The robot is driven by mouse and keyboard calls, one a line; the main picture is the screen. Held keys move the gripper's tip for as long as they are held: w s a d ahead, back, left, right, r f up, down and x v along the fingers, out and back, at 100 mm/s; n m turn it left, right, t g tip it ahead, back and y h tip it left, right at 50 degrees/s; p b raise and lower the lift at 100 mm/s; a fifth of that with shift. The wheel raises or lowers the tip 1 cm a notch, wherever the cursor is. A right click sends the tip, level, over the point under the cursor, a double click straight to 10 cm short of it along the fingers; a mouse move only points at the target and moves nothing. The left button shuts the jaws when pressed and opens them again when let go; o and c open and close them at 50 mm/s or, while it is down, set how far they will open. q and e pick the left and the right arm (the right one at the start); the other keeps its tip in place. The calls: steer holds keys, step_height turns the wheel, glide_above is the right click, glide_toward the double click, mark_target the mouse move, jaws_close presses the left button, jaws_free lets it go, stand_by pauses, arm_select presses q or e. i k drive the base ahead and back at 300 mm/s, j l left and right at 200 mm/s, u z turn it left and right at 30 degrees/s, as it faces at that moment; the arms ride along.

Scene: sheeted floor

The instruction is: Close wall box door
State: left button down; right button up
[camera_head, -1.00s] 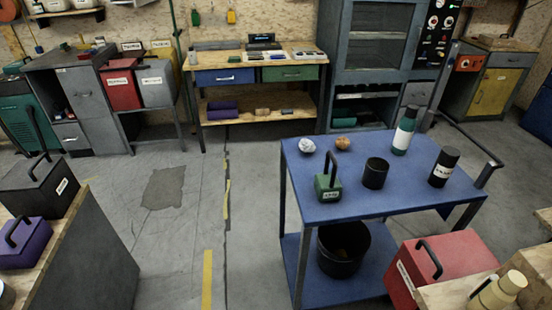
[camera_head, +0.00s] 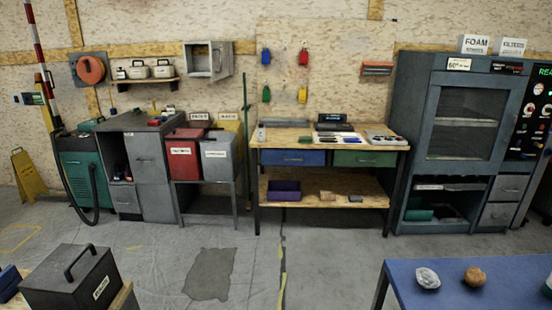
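A small grey wall box (camera_head: 203,60) hangs on the back wall, above and left of the workbench. The box is far off across the room. Neither of my grippers shows in the head view.
Below the box stand red and grey bins (camera_head: 184,161) on a metal stand and a grey cabinet (camera_head: 150,160). A wooden workbench (camera_head: 270,153) is right of them. A blue table (camera_head: 440,300) is near at right, a black toolbox (camera_head: 60,285) near at left. Floor between is clear.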

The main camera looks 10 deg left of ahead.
mark_target(223, 60)
steer(key=i+j, duration=0.15)
steer(key=i, duration=0.55)
steer(key=i+j+u, duration=0.15)
steer(key=i, duration=2.05)
